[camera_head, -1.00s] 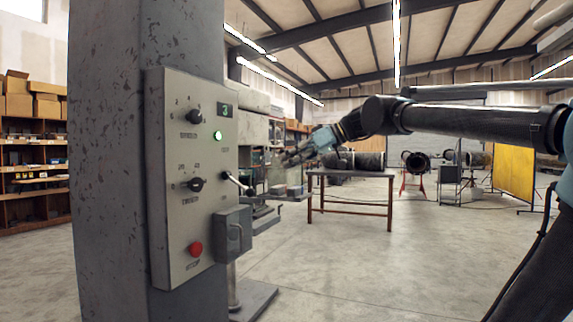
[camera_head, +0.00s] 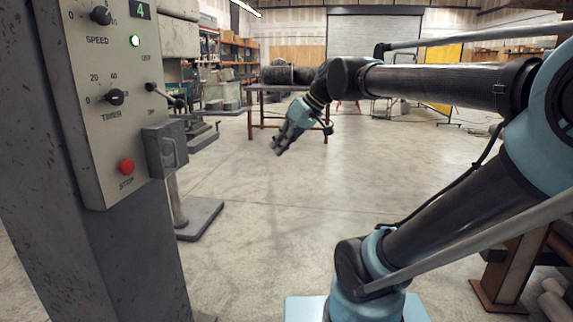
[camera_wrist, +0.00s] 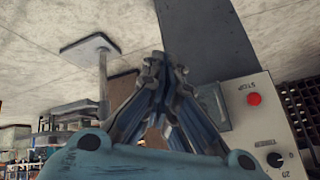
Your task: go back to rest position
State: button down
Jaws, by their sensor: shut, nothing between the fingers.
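My gripper (camera_head: 279,146) hangs from my outstretched arm in the middle of the head view, pointing down and to the left, over open floor. Its fingers are together with nothing between them. The wrist view shows the same fingers (camera_wrist: 163,60) closed at their tips, with the scene appearing upside down. The control panel (camera_head: 84,125) on the grey column stands to the left of the gripper, apart from it in the head view. The panel has a lit green light, a red stop button (camera_head: 126,167) and a small display reading 4.
The grey column (camera_head: 125,265) fills the left side. A metal box (camera_head: 165,148) and a lever stick out from the panel. A table (camera_head: 262,92) with a dark pipe stands behind the gripper. The concrete floor (camera_head: 260,220) between column and arm is clear.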

jog(key=s+d+f+m+h, duration=0.3)
jog(key=s+d+f+m, duration=0.1)
jog(key=d+f, duration=0.6)
jog(key=s+d+f+m+h, duration=0.4)
jog(key=d+f, duration=0.7)
jog(key=f, duration=0.4)
jog(key=s+m, duration=0.1)
jog(key=s, duration=0.1)
jog(key=shift+s+d, duration=0.15)
jog(key=shift+s, duration=0.25)
